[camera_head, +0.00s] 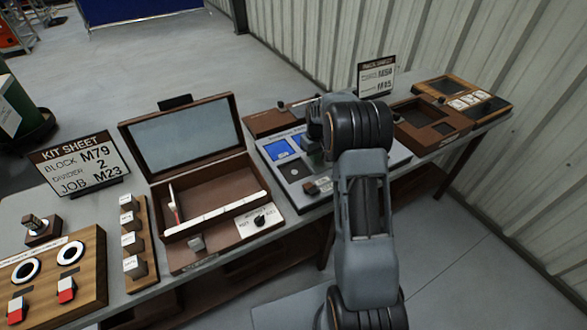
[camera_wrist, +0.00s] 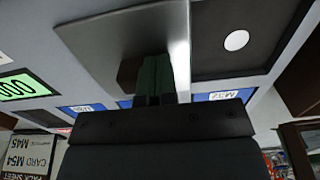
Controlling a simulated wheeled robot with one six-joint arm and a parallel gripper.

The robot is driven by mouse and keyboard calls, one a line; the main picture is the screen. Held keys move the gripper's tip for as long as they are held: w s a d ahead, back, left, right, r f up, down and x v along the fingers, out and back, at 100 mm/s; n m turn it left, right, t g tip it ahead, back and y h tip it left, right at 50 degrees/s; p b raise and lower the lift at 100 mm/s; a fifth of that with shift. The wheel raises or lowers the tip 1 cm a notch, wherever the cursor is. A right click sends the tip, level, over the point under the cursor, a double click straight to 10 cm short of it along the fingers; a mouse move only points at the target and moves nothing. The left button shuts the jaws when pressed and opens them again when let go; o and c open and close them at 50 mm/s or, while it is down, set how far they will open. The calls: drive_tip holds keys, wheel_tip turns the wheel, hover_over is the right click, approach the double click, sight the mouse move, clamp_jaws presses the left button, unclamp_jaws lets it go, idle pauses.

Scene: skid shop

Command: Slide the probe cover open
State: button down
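The grey test station (camera_head: 268,163) with a lit blue screen (camera_head: 285,148) stands on the bench in the head view, partly behind my arm. In the wrist view a flat grey plate (camera_wrist: 100,38), which looks like the probe cover, lies over the station panel beside a dark recess (camera_wrist: 272,30) with a white disc (camera_wrist: 236,40). A brown block (camera_wrist: 128,72) shows at the plate, left of my fingers. My gripper (camera_wrist: 155,75) has its greenish fingers at the plate, beside the block. Whether they grip anything is hidden.
An open wooden case (camera_head: 212,181) with a raised lid stands left of the station. Wooden trays (camera_head: 430,122) lie to the right. A kit sheet sign (camera_head: 82,163) and a small black-and-white sign (camera_head: 376,76) stand on the bench. The corrugated wall (camera_head: 470,60) is behind.

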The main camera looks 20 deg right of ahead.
drive_tip(key=shift+w+d, duration=0.1)
drive_tip(key=shift+d, duration=0.35)
drive_tip(key=shift+a, duration=0.1)
drive_tip(key=shift+a, duration=0.3)
wheel_tip(320, 180, up, 8)
drive_tip(key=p, duration=0.5)
idle(0.7)
